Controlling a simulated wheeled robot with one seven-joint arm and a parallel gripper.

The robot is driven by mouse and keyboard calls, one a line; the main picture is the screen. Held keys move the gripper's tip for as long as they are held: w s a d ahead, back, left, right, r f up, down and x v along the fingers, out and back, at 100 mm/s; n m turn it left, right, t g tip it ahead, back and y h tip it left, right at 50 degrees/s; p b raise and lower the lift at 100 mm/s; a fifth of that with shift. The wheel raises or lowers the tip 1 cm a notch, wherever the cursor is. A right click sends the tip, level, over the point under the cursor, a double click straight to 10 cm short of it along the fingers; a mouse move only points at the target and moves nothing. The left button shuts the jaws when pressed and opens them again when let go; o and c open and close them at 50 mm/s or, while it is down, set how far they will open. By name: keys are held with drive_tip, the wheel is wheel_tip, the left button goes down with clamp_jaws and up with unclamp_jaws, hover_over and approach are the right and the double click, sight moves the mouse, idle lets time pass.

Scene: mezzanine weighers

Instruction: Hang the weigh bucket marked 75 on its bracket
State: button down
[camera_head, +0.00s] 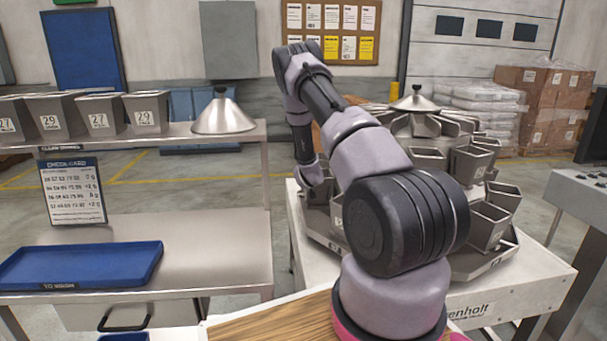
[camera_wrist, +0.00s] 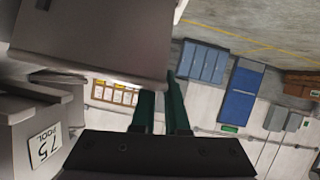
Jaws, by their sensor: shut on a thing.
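In the wrist view my gripper (camera_wrist: 161,90) has its two dark green fingers shut on a plain grey metal weigh bucket (camera_wrist: 90,40), which fills the upper left. No number shows on the bucket's visible face. Beside it at the lower left is a grey metal part with a white label reading "POOL 75" (camera_wrist: 44,146). I cannot tell whether the bucket touches it. The bracket is hidden. In the head view my arm reaches down to the left side of the round multihead weigher (camera_head: 480,262); the gripper and held bucket cannot be made out there.
Other buckets (camera_head: 488,226) stand out around the weigher on its white table (camera_head: 500,285).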

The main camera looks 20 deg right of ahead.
drive_tip(key=shift+f, duration=0.3)
idle(0.5)
drive_tip(key=c, duration=0.8)
unclamp_jaws()
drive_tip(key=shift+c, duration=0.2)
drive_tip(key=shift+f, duration=0.1)
drive_tip(key=shift+s, duration=0.1)
drive_tip(key=v, duration=1)
drive_tip(key=shift+s, duration=0.25)
drive_tip(key=shift+a, duration=0.15)
drive_tip(key=shift+r, duration=0.2)
